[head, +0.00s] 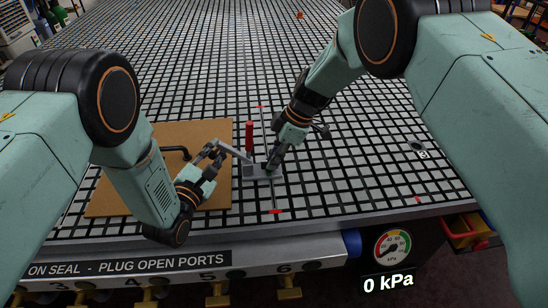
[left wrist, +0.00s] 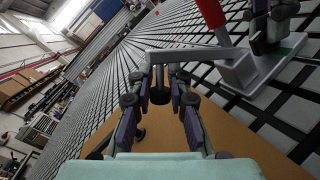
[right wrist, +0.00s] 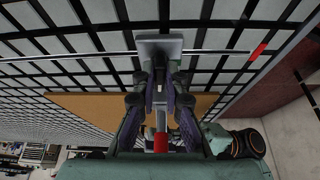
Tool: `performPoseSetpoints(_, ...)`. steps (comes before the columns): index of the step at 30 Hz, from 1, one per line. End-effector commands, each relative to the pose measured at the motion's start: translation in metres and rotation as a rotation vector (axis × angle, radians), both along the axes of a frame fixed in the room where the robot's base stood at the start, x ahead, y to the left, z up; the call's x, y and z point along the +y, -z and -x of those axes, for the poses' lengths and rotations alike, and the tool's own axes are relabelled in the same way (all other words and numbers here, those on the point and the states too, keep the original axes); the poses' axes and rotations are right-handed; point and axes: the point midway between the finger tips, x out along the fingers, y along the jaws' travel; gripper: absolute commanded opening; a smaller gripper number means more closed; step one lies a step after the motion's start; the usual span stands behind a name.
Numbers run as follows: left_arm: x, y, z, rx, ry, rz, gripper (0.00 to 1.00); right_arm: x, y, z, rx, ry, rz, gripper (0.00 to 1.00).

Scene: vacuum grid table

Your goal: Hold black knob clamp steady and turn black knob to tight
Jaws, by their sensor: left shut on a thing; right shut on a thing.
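The clamp (head: 250,173) has a grey base on the grid table, an upright red handle (head: 249,136) and a grey arm reaching left over a brown board (head: 218,190). In the left wrist view, a black knob (left wrist: 159,92) hangs under the end of the clamp arm (left wrist: 190,54). My left gripper (head: 217,150) is shut on this knob, one finger on each side. My right gripper (head: 271,167) points down and is shut on the clamp body at its base. The right wrist view shows the base (right wrist: 160,44) beyond the fingertips; the gripped part is mostly hidden.
A black bent piece (head: 176,151) shows on the brown board, partly behind my left arm. A thin rod with red ends (head: 275,211) runs beside the clamp base. A gauge (head: 392,248) on the front reads 0 kPa.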

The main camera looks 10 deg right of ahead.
Motion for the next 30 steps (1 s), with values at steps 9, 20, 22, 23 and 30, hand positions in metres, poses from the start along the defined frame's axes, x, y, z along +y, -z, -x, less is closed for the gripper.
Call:
performPoseSetpoints(9, 0.0001, -0.0008, -0.0004, -0.003, 0.000, 0.001, 0.00, 0.0006, -0.0008, 0.0030, 0.000, 0.239, 0.001, 0.00)
performPoseSetpoints(20, 0.0001, -0.0008, -0.0002, -0.002, 0.000, 0.001, 0.00, 0.0026, -0.0008, 0.0061, -0.001, 0.583, 0.001, 0.00)
performPoseSetpoints(22, 0.0001, -0.0008, -0.0002, -0.002, 0.000, 0.001, 0.00, 0.0030, -0.0008, 0.0067, -0.002, 0.645, 0.002, 0.00)
performPoseSetpoints(23, 0.0001, -0.0008, -0.0002, -0.002, 0.000, 0.001, 0.00, 0.0035, -0.0009, 0.0069, -0.002, 0.673, 0.001, 0.00)
performPoseSetpoints(30, 0.0001, -0.0008, -0.0002, -0.002, 0.000, 0.001, 0.00, 0.0045, -0.0008, 0.0080, -0.002, 0.860, 0.001, 0.00)
